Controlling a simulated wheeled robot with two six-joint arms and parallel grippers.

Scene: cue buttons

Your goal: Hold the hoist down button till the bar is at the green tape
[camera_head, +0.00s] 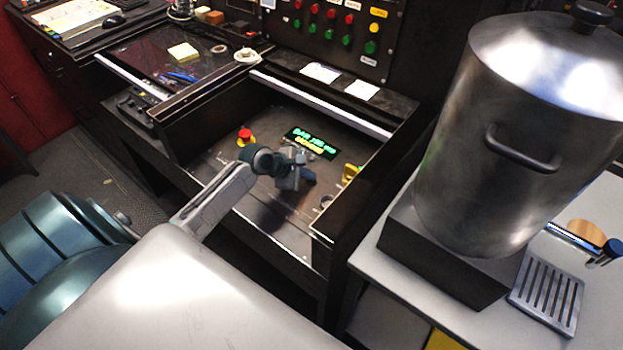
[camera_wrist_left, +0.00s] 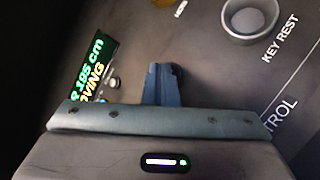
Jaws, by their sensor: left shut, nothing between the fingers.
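My left gripper (camera_head: 306,178) is shut and empty, low over the sunken control panel (camera_head: 215,150). Its dark blue fingers also show in the left wrist view (camera_wrist_left: 162,84), pointing at the panel. No button shows at the fingertips, so I cannot tell whether they press one; the hoist down button is not identifiable. A display (camera_head: 312,143) behind the gripper glows green and yellow. In the left wrist view the display (camera_wrist_left: 92,68) is partly cut off and reads about "195 cm" with "OVING" below. The bar and the green tape are not in view. My right gripper is not in view.
A red mushroom button (camera_head: 246,135) on yellow stands left of the gripper. A yellow part (camera_head: 350,173) and the key rest ring (camera_wrist_left: 249,18) lie to its right. Raised walls surround the panel. A large steel urn (camera_head: 510,130) stands on the right table.

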